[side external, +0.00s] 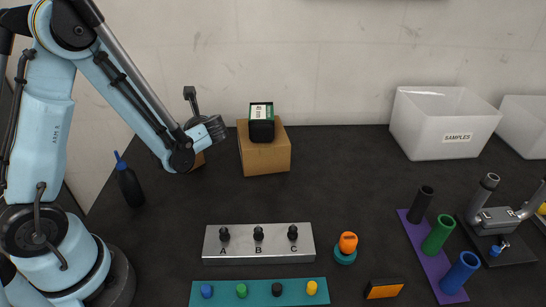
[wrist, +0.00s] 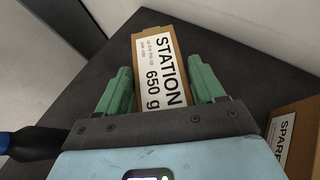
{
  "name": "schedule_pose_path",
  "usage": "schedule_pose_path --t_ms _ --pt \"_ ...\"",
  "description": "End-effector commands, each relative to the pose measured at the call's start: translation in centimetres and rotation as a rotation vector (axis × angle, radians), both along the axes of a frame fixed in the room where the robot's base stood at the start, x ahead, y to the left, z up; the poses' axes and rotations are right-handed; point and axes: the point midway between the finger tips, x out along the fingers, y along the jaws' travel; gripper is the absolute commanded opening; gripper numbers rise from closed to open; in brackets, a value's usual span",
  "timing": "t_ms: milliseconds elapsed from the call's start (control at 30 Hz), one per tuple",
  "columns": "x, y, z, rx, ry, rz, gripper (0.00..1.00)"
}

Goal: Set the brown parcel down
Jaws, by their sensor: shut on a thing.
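The brown parcel (wrist: 176,114) has a white label reading STATION 650 g and lies between the green fingers of my gripper (wrist: 160,76) in the wrist view. The gripper is shut on it. In the side view my gripper (side external: 207,132) is low over the back left of the dark table, pointing away from the camera. Only a small brown piece of the parcel (side external: 198,160) shows there, below the wrist. The rest is hidden by my arm. I cannot tell whether the parcel touches the table.
A larger brown box (side external: 265,156) with a black container (side external: 262,128) on top stands right of my gripper. A dark blue-tipped bottle (side external: 130,185) stands left. A metal A-B-C block (side external: 258,243) is in front. A white SAMPLES bin (side external: 443,123) is back right. The middle table is clear.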

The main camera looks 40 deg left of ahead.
Motion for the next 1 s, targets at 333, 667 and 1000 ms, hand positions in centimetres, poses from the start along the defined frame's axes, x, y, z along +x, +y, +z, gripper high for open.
schedule_pose_path --t_ms 333,667,1000 --pt "0.0 0.0 -0.3 0.000 0.000 0.000 0.76" --pt "0.0 0.0 -0.3 0.000 0.000 0.000 0.94" --pt "-0.1 -2.3 1.3 0.000 0.001 -0.006 0.94"
